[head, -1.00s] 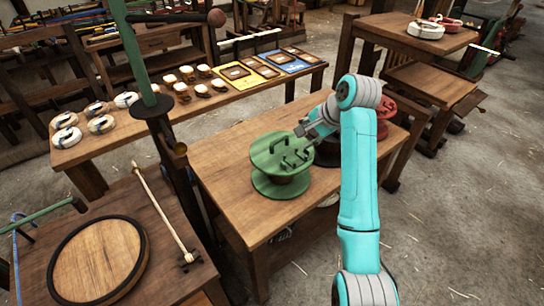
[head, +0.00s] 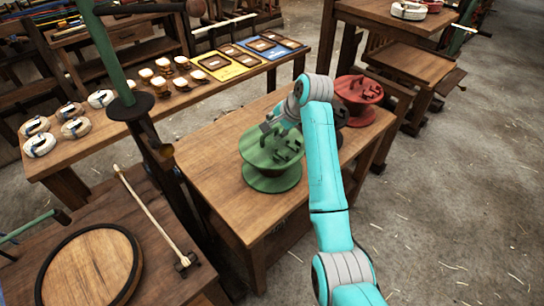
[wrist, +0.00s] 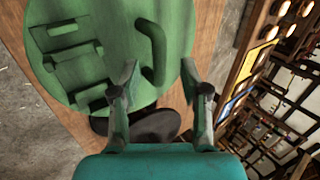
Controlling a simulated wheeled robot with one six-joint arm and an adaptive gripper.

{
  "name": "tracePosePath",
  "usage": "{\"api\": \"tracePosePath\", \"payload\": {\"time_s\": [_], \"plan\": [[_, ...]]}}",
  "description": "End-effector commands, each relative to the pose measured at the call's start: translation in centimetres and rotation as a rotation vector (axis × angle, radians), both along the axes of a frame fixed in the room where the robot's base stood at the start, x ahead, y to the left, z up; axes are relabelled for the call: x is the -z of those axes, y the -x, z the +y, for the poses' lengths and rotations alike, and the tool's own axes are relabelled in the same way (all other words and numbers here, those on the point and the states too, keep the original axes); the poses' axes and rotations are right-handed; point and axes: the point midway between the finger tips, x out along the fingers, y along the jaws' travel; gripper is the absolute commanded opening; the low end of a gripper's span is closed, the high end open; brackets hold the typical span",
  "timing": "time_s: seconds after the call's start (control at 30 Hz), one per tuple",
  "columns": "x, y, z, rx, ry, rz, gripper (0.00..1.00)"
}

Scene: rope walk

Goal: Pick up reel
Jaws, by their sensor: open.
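A green reel (head: 272,180) stands upright on a wooden table, with upright pegs or handles on its top disc. My gripper (head: 268,126) is at the top disc's far edge. In the wrist view the green reel (wrist: 90,50) fills the upper left, and my gripper (wrist: 160,80) is open, its two fingers spread on either side of a curved green handle (wrist: 154,52) on the disc. I cannot tell whether the fingers touch the disc. A red reel (head: 358,98) stands farther right on the same table. A dark reel (head: 344,116) between them is mostly hidden behind my arm.
The wooden table (head: 205,160) has bare room left of the green reel. Behind it, a long bench (head: 150,125) holds white coils, small cups and framed panels. A green post (head: 105,50) stands at the left, near a round wooden disc (head: 88,268).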

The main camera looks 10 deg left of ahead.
Motion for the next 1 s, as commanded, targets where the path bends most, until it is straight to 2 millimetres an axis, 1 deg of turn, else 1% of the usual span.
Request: {"api": "tracePosePath", "payload": {"time_s": [0.03,0.1,0.23,0.33,0.53,0.57,0.6,0.67,0.7,0.73,1.0], "plan": [[0.7,-0.1,0.4,-0.001,0.001,0.003,0.45],[1.6,-0.4,0.9,-0.001,0.001,0.002,0.45],[2.7,-0.9,1.5,0.000,0.001,0.001,0.45],[3.1,-1.0,1.7,0.000,0.001,0.001,0.45],[3.1,-1.1,1.8,0.001,0.000,-0.001,0.45],[3.1,-1.1,1.8,0.001,0.000,-0.001,0.43],[3.1,-1.1,1.8,0.000,0.000,0.000,0.33],[3.1,-1.1,1.8,0.000,0.000,0.000,0.18],[3.1,-1.1,1.8,0.000,0.000,0.000,0.08],[3.1,-1.1,1.7,0.000,0.000,0.000,0.00],[3.0,-1.1,1.8,0.000,0.000,-0.003,0.00]]}}
